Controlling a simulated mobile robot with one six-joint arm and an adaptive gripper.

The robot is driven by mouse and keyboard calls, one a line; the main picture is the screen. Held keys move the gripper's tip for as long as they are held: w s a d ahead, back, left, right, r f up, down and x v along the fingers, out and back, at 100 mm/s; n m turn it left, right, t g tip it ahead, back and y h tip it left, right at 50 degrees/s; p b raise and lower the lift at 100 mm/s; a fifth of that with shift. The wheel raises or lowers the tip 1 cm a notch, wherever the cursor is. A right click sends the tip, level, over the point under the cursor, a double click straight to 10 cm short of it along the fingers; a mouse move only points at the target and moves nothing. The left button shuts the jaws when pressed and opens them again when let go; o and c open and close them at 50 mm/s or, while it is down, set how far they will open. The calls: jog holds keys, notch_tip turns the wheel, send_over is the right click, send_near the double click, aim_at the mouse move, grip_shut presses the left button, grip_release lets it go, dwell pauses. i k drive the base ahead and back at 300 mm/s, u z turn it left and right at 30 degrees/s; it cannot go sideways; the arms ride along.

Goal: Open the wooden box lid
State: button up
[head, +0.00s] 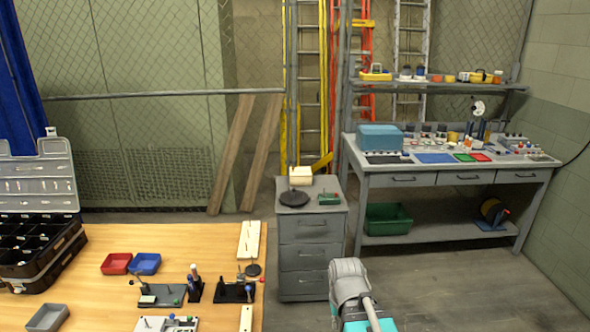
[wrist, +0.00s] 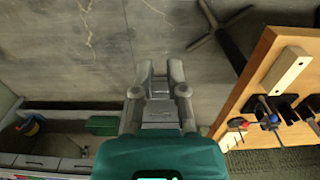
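I cannot make out a clear wooden box with a lid in either view. A small cream box-like block (head: 300,175) sits on top of the grey drawer cabinet (head: 312,230) in the head view; its material and any lid are too small to tell. My gripper (wrist: 160,70) shows in the wrist view with its two fingers apart and nothing between them. It is over bare floor, away from the tables. In the head view my arm rises at the bottom centre, and my fingertips cannot be made out.
A wooden table (head: 190,240) at left holds an open black case (head: 40,245), red (head: 116,263) and blue (head: 146,263) trays, and tools. A grey workbench (head: 450,178) stands at back right with a teal box (head: 380,136). The floor (head: 460,290) at right is clear.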

aim_at(295, 171)
jog(key=z, duration=0.45)
jog(key=i, duration=3)
jog(key=u, duration=0.45)
